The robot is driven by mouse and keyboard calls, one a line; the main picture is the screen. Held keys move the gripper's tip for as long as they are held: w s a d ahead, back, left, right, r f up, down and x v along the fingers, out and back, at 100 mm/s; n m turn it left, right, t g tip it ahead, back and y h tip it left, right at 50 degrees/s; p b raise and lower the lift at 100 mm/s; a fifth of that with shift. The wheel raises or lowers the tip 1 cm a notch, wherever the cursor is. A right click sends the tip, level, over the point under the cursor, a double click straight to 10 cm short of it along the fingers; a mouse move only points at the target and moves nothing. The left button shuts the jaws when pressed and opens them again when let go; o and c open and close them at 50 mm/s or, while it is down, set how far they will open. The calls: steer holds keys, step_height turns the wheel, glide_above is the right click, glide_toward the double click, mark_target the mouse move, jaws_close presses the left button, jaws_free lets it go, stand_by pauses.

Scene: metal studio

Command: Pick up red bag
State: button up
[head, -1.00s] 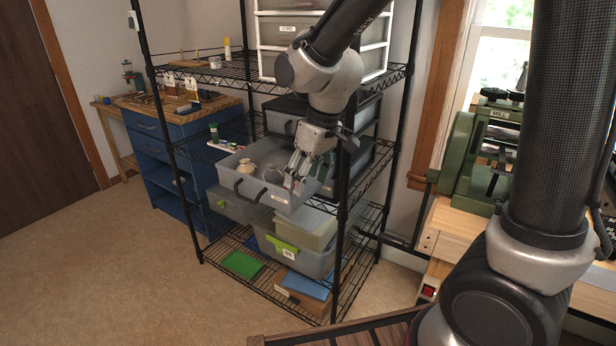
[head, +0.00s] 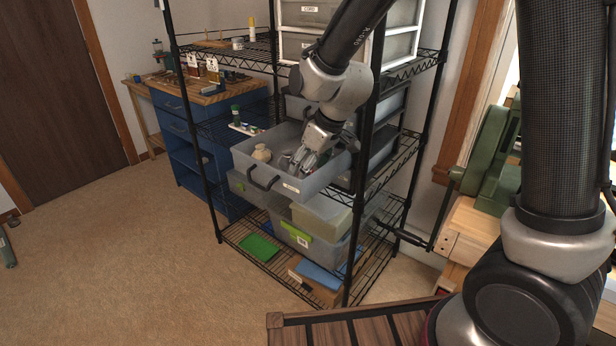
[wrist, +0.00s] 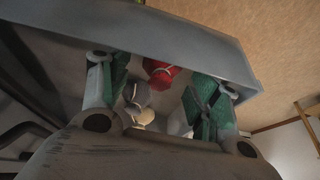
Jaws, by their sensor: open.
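The red bag (wrist: 160,71) lies in a grey open bin (head: 300,186), close to the bin's wall in the wrist view, with a pale tie around it. In the head view I cannot make it out behind my gripper. My gripper (head: 300,161) is open, pointing down into the bin. In the wrist view its green-padded fingers (wrist: 160,90) are spread, and the red bag shows between and beyond them. No contact with the bag is visible. A grey bag (wrist: 137,94) and a cream bag (wrist: 145,118) also show between the fingers.
The bin stands out from a black wire shelf rack (head: 364,170), whose post and upper shelf are close to my arm. A cream item (head: 261,153) sits at the bin's left. Clear bins (head: 305,240) are below. Open floor (head: 140,240) lies left.

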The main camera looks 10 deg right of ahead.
steer(key=shift+w+a+f, duration=0.15)
steer(key=shift+f, duration=0.3)
steer(key=shift+c, duration=0.3)
steer(key=c, duration=0.9)
steer(key=shift+r, duration=0.1)
